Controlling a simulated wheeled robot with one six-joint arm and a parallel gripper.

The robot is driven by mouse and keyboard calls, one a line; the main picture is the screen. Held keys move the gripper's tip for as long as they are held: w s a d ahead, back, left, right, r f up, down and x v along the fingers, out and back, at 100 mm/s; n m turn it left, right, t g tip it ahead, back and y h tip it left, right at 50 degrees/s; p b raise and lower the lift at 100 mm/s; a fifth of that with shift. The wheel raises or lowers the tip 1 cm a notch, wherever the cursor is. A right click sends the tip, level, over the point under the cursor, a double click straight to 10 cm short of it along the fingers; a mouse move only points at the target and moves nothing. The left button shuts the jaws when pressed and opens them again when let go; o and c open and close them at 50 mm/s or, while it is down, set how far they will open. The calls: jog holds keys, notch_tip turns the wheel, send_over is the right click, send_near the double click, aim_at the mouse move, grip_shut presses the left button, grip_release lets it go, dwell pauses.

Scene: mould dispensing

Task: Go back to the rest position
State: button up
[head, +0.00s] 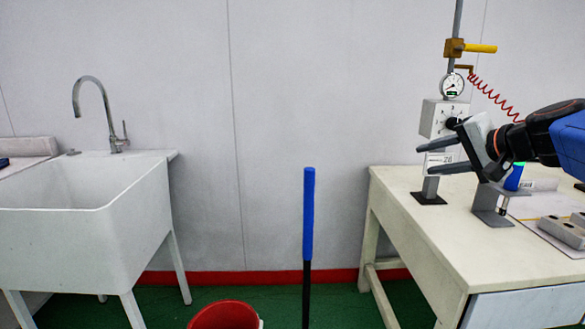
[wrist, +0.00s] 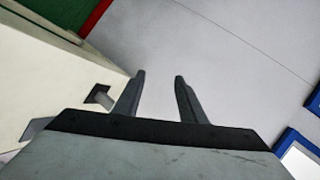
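My gripper (head: 424,159) is at the right in the head view, above the white workbench and in front of the dispensing stand. Its two dark fingers point left and are apart with nothing between them. In the wrist view my gripper (wrist: 160,84) also shows spread fingers with only the grey wall beyond. The dispensing stand (head: 439,119) has a white box with a dial, a round gauge and a yellow handle. My gripper hides part of it.
The white workbench (head: 408,198) carries a grey metal bracket (head: 487,205), a blue item (head: 514,177) and grey metal moulds (head: 563,232). A white sink (head: 150,205) with a tap is at left. A blue-handled pole (head: 308,215) and red bucket (head: 224,316) stand between them.

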jog(key=s+a+f+n+g+h, duration=0.2)
jog(key=s+f+n+g, duration=0.1)
jog(key=s+f, duration=0.9)
jog(key=s+a+f+n+g+h, duration=0.2)
jog(key=s+f+n, duration=0.4)
jog(key=s+f, duration=0.7)
jog(key=shift+s+f+g+h, duration=0.2)
jog(key=shift+f+g+h, duration=0.3)
jog(key=shift+f+g, duration=0.45)
